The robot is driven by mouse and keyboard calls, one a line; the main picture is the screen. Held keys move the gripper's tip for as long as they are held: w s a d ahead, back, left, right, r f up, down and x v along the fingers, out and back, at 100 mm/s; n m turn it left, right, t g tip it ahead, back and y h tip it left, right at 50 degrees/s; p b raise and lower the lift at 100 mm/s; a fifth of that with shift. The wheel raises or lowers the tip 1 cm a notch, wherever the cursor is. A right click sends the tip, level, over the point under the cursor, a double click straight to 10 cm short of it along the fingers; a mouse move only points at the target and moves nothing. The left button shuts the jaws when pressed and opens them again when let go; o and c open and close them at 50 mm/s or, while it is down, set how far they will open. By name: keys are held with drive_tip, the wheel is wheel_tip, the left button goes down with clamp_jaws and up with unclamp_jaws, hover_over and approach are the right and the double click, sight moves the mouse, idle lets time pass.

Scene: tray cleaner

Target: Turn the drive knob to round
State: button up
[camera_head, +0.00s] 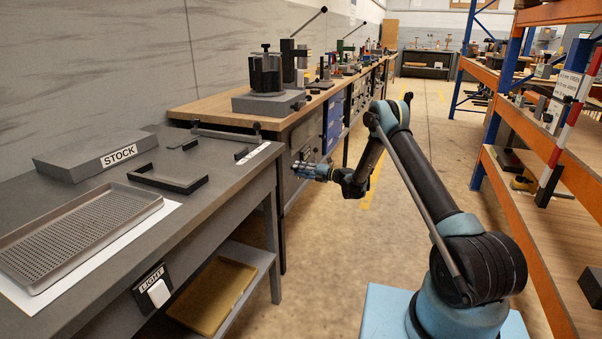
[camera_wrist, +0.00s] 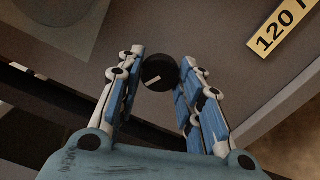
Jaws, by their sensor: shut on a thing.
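The drive knob (camera_wrist: 157,76) is a round black knob with a pale pointer line, in the wrist view. It sits on a dark grey surface. My gripper (camera_wrist: 160,66) has its blue fingers on both sides of the knob, shut on it. In the head view my gripper (camera_head: 301,169) reaches left to the front of the bench with the round-headed machine. The knob is too small and covered to make out there. The pointer line slants slightly up to the right. No words for the knob's settings are readable.
A yellow label (camera_wrist: 283,26) reading "120" lies at the upper right of the wrist view. In the head view, the machine (camera_head: 267,102) stands on the wooden-topped bench. The grey near table (camera_head: 195,205) holds a mesh tray (camera_head: 150,207). An orange rack (camera_head: 545,205) stands right; the aisle between is clear.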

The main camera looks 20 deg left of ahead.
drive_tip(key=shift+w+d+f+m, duration=0.1)
drive_tip(key=shift+d+f+m, duration=0.05)
drive_tip(key=shift+m, duration=0.35)
drive_tip(key=o, duration=1.1)
drive_tip(key=d, duration=0.8)
drive_tip(key=s+d, duration=0.1)
drive_tip(key=d, duration=0.2)
drive_tip(key=shift+d, duration=0.4)
